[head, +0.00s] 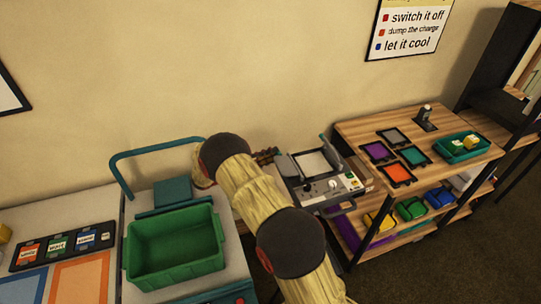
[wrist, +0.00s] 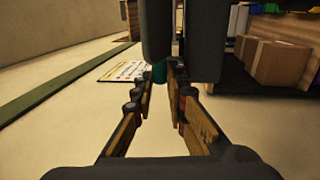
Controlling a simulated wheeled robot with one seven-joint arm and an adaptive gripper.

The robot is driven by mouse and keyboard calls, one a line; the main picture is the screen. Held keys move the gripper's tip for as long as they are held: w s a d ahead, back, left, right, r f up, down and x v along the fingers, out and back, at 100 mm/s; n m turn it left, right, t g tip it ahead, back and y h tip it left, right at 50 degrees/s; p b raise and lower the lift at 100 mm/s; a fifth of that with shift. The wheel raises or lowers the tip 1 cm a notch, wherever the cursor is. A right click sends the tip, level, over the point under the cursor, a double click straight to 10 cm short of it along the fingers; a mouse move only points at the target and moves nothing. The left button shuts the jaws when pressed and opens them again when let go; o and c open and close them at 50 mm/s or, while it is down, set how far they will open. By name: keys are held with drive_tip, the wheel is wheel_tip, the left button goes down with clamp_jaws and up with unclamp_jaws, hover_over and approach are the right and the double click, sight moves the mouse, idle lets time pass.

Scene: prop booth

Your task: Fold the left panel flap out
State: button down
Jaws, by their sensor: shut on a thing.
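The grey device (head: 318,172) stands between the bench and the wooden shelf, with a pale screen in its middle. Its left panel flap (head: 287,166) is a grey plate at the screen's left side. The right flap (head: 331,150) carries a teal edge. My gripper (head: 268,156) reaches the left flap from the left; my arm covers part of the area in front. In the wrist view my gripper (wrist: 168,88) has its brown fingers closed around a teal piece (wrist: 159,72), seemingly the left flap's tab. Dark grey parts above hide much of the flap.
A green bin (head: 176,247) sits on a cart with a teal rail (head: 150,149), left of my arm. The wooden shelf (head: 352,128) on the right holds coloured trays and a green tray (head: 462,148). Cardboard boxes (wrist: 277,62) show in the wrist view.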

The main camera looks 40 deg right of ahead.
drive_tip(key=c, duration=1.8)
unclamp_jaws()
drive_tip(key=shift+o, duration=0.2)
drive_tip(key=v, duration=0.8)
